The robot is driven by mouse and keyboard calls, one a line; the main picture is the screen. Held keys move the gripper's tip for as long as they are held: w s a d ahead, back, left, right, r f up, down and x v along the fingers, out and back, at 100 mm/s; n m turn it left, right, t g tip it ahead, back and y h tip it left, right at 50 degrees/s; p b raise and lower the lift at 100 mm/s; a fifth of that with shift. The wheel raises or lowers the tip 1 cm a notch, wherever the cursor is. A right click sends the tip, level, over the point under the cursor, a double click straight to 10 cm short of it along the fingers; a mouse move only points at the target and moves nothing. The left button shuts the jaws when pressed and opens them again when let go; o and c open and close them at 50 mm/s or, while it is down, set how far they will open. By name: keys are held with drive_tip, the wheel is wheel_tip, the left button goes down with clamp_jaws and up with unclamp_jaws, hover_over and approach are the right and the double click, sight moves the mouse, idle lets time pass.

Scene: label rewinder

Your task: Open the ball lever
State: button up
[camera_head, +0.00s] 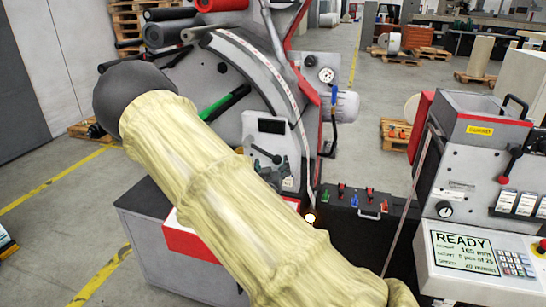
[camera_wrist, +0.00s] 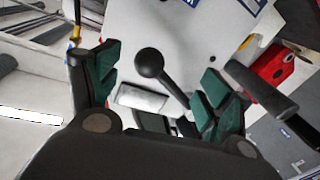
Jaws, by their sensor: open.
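The ball lever (camera_wrist: 150,63) has a round black knob on a thin dark rod. In the wrist view it stands between the open fingers of my gripper (camera_wrist: 160,80), with its rod slanting down to the right from the ball. My gripper's green-padded fingers are spread wide on either side, and no contact with the ball shows. In the head view a small dark lever (camera_head: 265,154) sits on a light panel (camera_head: 270,128) of the rewinder; it appears to be the same lever.
A black bar handle (camera_wrist: 262,90) and a red part (camera_wrist: 272,62) lie right of my gripper. In the head view, a green handle (camera_head: 224,103) is above the lever, and a control unit with a READY screen (camera_head: 464,254) stands at the right.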

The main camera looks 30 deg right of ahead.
sight(274, 159)
drive_tip(key=shift+p+x, duration=0.6)
drive_tip(key=shift+x, duration=1.5)
drive_tip(key=c, duration=1.5)
drive_tip(key=shift+d, duration=0.15)
